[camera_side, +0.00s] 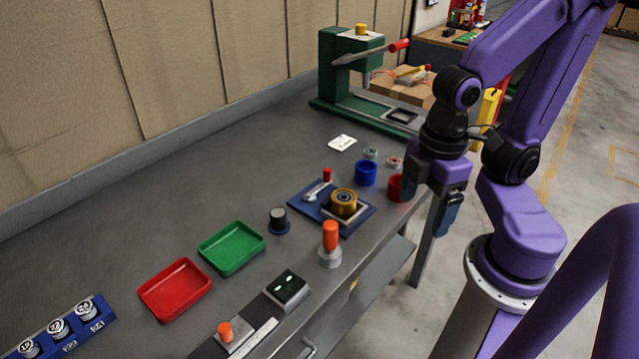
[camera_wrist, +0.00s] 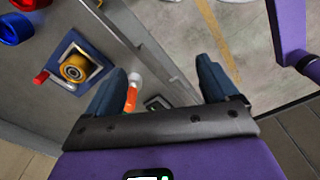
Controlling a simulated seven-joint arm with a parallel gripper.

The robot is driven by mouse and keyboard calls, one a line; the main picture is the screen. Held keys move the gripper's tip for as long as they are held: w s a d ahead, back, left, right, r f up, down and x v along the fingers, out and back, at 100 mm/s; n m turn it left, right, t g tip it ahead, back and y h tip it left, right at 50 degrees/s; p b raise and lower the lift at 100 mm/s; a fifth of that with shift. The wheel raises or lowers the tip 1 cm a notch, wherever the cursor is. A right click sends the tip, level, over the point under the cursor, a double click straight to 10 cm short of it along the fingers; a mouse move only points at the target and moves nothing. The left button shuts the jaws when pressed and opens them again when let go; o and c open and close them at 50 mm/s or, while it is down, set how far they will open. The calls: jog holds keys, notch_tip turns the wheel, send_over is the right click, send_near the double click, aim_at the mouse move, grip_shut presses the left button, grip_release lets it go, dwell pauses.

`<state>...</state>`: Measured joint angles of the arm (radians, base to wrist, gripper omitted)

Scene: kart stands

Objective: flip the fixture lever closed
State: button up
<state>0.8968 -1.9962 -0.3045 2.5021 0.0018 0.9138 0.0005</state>
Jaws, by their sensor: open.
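The fixture is a blue base plate (camera_side: 299,203) holding a brass round part (camera_side: 343,201) in a square seat. Its lever (camera_side: 316,191) is a pale arm with a red knob (camera_side: 327,175), swung to the left of the brass part and not over it. In the wrist view the fixture plate (camera_wrist: 78,43) is at upper left, with the brass part (camera_wrist: 73,67) in it and the red knob (camera_wrist: 40,77) on its left side. My gripper (camera_side: 448,208) is open and empty, off the bench's front edge to the right of the fixture. Its two fingers (camera_wrist: 160,78) show apart in the wrist view.
An orange-topped post (camera_side: 330,240) stands in front of the fixture. A red cup (camera_side: 397,188) and blue cup (camera_side: 366,173) stand right of it. A black knob (camera_side: 279,220) and green tray (camera_side: 230,248) are left. A green press (camera_side: 345,75) stands behind.

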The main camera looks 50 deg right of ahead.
jog(key=shift+w, duration=0.15)
jog(key=c, duration=0.5)
jog(key=w, duration=0.1)
jog(key=w+t, duration=0.1)
jog(key=w, duration=0.1)
jog(key=shift+d+f, duration=0.2)
grip_shut()
jog(key=w+d+t, duration=0.2)
jog(key=w, duration=0.5)
jog(key=w+d+t, duration=0.3)
jog(key=w, duration=0.3)
jog(key=w+d+f+n+y, duration=0.2)
jog(key=w+d+f+y, duration=0.1)
jog(key=d, duration=0.5)
jog(key=shift+w+d, duration=0.15)
jog(key=shift+d, duration=0.05)
jog(key=shift+f, duration=0.1)
